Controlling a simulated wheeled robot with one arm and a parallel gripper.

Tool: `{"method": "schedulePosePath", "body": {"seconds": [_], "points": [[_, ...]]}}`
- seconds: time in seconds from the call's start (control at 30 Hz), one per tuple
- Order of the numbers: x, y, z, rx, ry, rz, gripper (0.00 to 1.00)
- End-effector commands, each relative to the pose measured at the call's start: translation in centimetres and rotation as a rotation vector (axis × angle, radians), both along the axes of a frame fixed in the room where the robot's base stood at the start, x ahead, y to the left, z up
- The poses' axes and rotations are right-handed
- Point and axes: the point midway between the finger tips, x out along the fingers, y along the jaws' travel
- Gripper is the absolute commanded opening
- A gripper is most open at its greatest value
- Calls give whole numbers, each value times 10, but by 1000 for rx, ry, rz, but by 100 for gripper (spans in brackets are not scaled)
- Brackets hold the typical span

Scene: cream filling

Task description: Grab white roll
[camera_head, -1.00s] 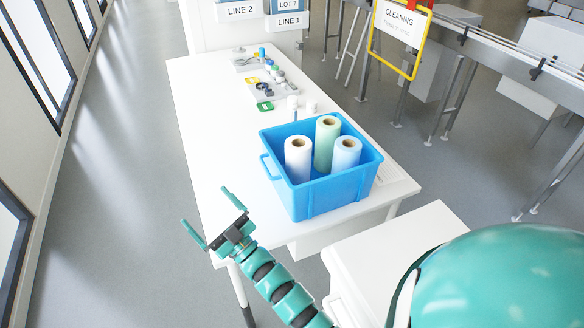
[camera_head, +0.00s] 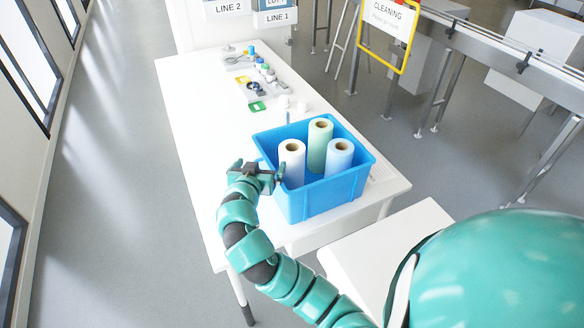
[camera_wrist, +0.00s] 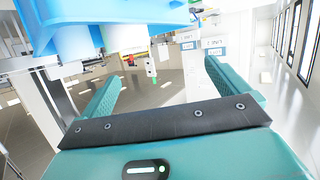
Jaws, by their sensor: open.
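The white roll (camera_head: 291,166) stands upright in the blue bin (camera_head: 322,204), at its left side. A pale green roll (camera_head: 319,145) stands behind it and a pale blue roll (camera_head: 338,158) to its right. My gripper (camera_head: 262,169) is open and empty at the bin's left edge, just left of the white roll. One finger overlaps the bin rim in this view; I cannot tell whether it touches. In the wrist view, my two teal fingers (camera_wrist: 162,72) are spread wide, and the blue bin (camera_wrist: 105,12) fills the upper left.
The bin stands on a white table (camera_head: 192,120). Small bottles and parts (camera_head: 262,75) lie farther back, with a green item (camera_head: 257,106) nearer. A yellow-framed cleaning sign (camera_head: 393,30) and a conveyor are at the right. The table left of the bin is clear.

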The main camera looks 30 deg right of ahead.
Motion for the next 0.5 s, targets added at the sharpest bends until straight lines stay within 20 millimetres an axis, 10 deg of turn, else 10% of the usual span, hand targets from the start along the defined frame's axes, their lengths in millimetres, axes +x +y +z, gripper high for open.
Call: {"method": "schedulePosePath", "body": {"seconds": [0.27, 0.5], "points": [[-29, -16, 12, 86, 26, -175, 99], [-12, -42, 2, 91, 32, -193, 99]]}}
